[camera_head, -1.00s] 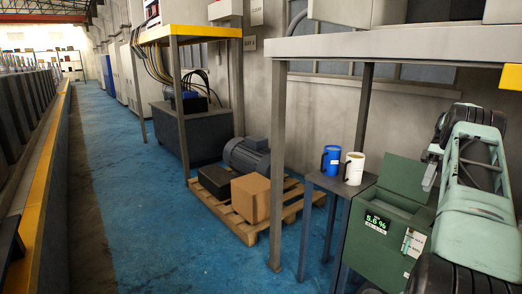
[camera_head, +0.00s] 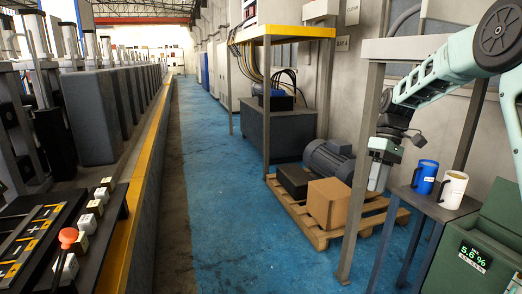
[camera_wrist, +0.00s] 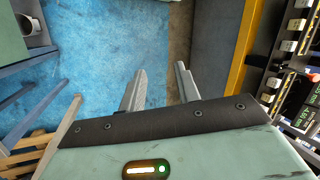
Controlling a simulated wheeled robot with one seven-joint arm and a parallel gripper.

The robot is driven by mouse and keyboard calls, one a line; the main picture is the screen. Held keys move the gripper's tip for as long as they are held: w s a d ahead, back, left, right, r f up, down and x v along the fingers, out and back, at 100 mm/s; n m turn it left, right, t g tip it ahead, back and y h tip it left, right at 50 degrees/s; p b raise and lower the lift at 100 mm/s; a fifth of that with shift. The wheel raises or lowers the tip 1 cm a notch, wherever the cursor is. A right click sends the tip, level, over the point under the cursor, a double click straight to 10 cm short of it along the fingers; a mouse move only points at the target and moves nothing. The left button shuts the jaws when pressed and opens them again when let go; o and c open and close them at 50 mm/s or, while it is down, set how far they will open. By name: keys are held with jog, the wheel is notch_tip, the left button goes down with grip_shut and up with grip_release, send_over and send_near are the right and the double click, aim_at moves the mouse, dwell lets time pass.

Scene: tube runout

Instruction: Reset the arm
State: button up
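My gripper (camera_head: 378,184) hangs at the end of my pale green arm, left of the mugs in the head view. In the wrist view my gripper (camera_wrist: 160,67) points down over the blue floor, with its two grey fingers apart and nothing between them. A blue mug (camera_head: 425,176) and a white mug (camera_head: 452,189) stand upright on a small grey side table (camera_head: 428,206). A mug (camera_wrist: 30,24) shows in part at the wrist view's top left corner.
A pallet (camera_head: 318,236) with a cardboard box (camera_head: 327,202) and a motor (camera_head: 328,158) lies on the floor. A green box with a display (camera_head: 474,257) is at lower right. A control panel (camera_head: 70,232) lines the left. The blue aisle (camera_head: 212,200) is clear.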

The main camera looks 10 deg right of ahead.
jog(key=s+a+n+h, duration=0.1)
jog(key=s+a, duration=0.4)
jog(key=a, duration=0.6)
jog(key=s+a+n+h, duration=0.1)
jog(key=s+a, duration=0.3)
jog(key=a, duration=0.8)
jog(key=s+a+f+n+t, duration=0.1)
jog(key=s+a, duration=0.3)
jog(key=s, duration=0.6)
jog(key=s+a+f+t+h, duration=0.1)
jog(key=s+a+f+t, duration=0.1)
jog(key=s, duration=0.7)
jog(key=shift+s+a+f+n, duration=0.2)
jog(key=shift+s+a+n, duration=0.2)
jog(key=shift+a, duration=0.5)
jog(key=shift+w, duration=0.1)
